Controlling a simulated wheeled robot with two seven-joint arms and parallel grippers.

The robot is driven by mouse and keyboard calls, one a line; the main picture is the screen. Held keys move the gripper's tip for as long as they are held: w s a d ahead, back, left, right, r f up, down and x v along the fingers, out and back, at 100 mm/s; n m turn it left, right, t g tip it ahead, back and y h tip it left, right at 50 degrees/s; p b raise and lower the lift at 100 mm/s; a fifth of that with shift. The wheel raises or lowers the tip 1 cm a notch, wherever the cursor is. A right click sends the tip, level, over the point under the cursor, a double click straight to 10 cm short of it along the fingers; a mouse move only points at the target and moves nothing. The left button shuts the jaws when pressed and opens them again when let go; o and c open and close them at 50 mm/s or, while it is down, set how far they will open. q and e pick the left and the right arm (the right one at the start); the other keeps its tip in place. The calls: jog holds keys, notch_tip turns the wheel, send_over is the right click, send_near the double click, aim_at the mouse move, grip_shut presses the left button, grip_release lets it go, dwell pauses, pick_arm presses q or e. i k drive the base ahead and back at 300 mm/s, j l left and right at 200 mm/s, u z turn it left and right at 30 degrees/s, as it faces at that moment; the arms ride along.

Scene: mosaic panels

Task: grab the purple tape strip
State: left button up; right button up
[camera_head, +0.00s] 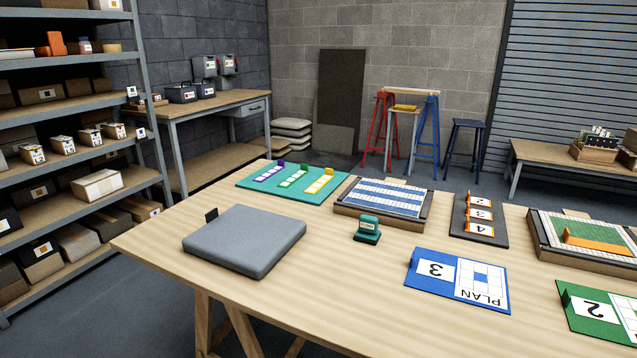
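The purple tape strip (269,174) lies on a teal mat (245,184) at the far left part of the wooden table. It carries a row of pale squares and has a small dark purple upright tab at its far end. A green strip (293,179) and a yellow strip (319,185) lie beside it to the right, each with its own tab. Neither of my grippers shows in the head view.
A grey cushion-like pad (245,240) lies in front of the mat. A teal stamp-like block (367,229), a blue-and-white panel (386,197), a blue plan card (457,280) and a numbered board (479,221) stand to the right. Bare table (330,300) shows at the front.

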aim_at(281, 165)
jog(key=i+j+u, duration=0.3)
jog(key=u, duration=0.15)
jog(key=i+j+u, duration=0.5)
jog(key=i+u, duration=0.75)
jog(key=i+j, duration=0.1)
jog(key=i, duration=0.6)
jog(key=i+j+u, duration=0.1)
jog(key=i, duration=0.6)
jog(key=i+l+z, duration=0.1)
jog(key=i+z, duration=0.7)
jog(key=z, duration=0.15)
jog(key=i+j+z, duration=0.2)
jog(key=i+z, duration=0.25)
jog(key=k, duration=0.1)
